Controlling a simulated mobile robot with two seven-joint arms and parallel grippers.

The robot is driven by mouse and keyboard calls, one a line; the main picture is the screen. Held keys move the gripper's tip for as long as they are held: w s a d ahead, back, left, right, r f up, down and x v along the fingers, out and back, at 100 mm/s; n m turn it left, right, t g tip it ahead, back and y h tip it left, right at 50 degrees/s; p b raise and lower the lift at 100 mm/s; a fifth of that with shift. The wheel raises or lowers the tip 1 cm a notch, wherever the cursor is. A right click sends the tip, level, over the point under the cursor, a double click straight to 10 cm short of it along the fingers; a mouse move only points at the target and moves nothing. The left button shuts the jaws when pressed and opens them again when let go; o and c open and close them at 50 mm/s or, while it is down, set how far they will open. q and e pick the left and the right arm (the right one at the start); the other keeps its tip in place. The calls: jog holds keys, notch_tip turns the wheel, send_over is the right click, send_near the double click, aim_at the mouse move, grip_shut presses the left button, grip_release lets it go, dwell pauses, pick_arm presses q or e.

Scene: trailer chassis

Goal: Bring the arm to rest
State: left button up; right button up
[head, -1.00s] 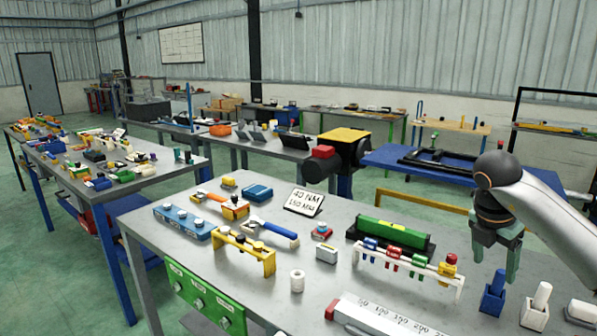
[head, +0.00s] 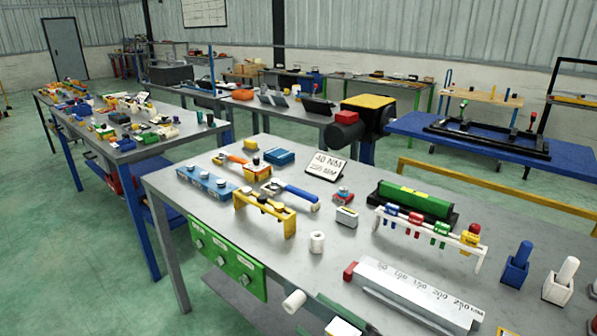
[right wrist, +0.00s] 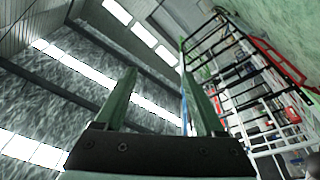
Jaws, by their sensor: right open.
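My right gripper (right wrist: 160,90) shows in the right wrist view. Its two green fingers stand apart, with nothing between them. Behind the fingers are the roof beams and bright roof panels, with no work surface close to the fingertips. I cannot make out the right gripper clearly in the head view. My left gripper is in neither view.
The grey workbench (head: 165,207) carries a yellow stand (head: 264,208), a green block (head: 415,200), a white rack (head: 430,232) and a long ruler block (head: 420,292). A blue table (head: 480,146) stands behind. Green floor (head: 110,285) is open at left.

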jog(key=s+d+f+m+h, duration=0.3)
jog(key=d+f+m+h, duration=0.15)
jog(key=f, duration=0.25)
jog(key=s+d+f+m+t+h, duration=0.1)
jog(key=s+d+f+m+h, duration=0.2)
jog(key=f+m+h, duration=0.3)
jog(key=s+d+f+m+h, duration=0.3)
jog(key=s+d+f+m, duration=0.15)
jog(key=f, duration=0.35)
jog(key=s+f+m+g+h, duration=0.1)
jog(key=s+f+g, duration=0.2)
jog(key=s+f, duration=0.2)
jog(key=shift+s+d+f+m+g+b, duration=0.35)
jog(key=shift+s+d+m, duration=0.1)
jog(key=shift+s, duration=0.8)
